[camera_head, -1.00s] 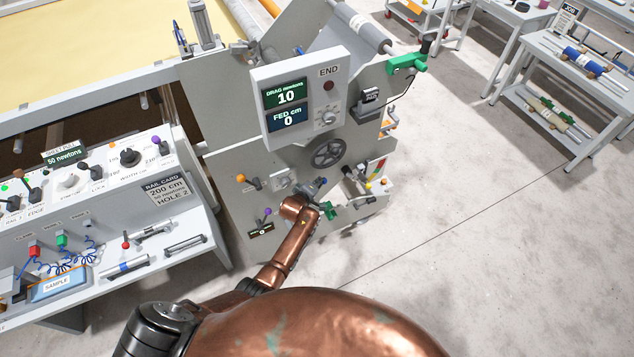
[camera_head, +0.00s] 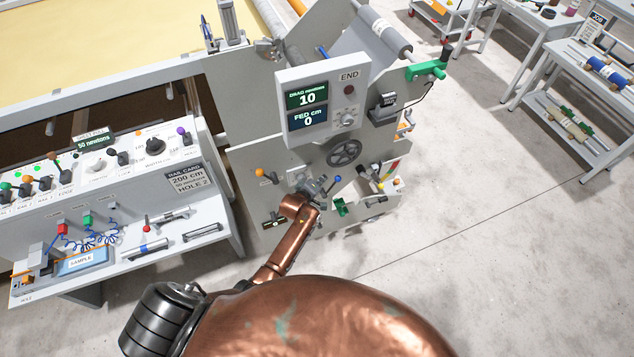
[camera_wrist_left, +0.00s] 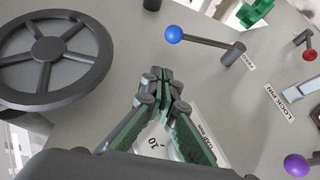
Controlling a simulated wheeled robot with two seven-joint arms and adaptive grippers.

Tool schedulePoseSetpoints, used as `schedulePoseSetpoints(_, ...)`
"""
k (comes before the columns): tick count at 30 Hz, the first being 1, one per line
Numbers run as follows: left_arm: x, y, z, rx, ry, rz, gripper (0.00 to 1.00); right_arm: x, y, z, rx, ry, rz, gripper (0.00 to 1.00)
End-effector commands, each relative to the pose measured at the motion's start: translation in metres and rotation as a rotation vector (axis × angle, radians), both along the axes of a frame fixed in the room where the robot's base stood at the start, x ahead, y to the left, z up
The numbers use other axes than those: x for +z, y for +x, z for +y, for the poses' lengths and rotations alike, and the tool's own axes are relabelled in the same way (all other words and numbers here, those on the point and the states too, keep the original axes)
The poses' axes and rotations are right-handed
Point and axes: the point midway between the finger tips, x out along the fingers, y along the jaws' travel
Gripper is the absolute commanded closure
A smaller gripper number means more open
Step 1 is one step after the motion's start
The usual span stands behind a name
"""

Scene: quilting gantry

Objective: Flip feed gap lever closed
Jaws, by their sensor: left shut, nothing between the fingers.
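In the head view the left gripper (camera_head: 322,189) is in front of the panel, below the handwheel. It partly hides a dial (camera_wrist_left: 155,143) with a gap label.
A spoked handwheel (camera_wrist_left: 45,50) is left of the gripper. A purple knob (camera_wrist_left: 297,165), a red-knobbed lever (camera_wrist_left: 308,54) and a lock pin label (camera_wrist_left: 279,102) are at right. The END display box (camera_head: 322,98) overhangs the panel; open floor (camera_head: 480,240) lies right.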

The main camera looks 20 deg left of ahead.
Motion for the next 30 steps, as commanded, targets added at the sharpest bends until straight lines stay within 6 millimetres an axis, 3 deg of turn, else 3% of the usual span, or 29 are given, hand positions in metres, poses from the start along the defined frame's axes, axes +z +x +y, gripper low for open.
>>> schedulePoseSetpoints(6, 0.021, -0.031, 0.003, 0.001, -0.001, -0.001, 1.0, 0.007, 0.001, 0.0, 0.0, 0.0, -0.001, 0.62)
schedulePoseSetpoints(11, 0.028, -0.043, 0.004, 0.0, -0.001, 0.0, 1.0, 0.008, 0.001, 0.0, 0.0, 0.0, -0.002, 0.62)
schedulePoseSetpoints(30, 0.03, -0.046, 0.004, 0.0, 0.001, 0.0, 1.0, 0.008, 0.001, 0.0, 0.0, 0.0, -0.001, 0.62)
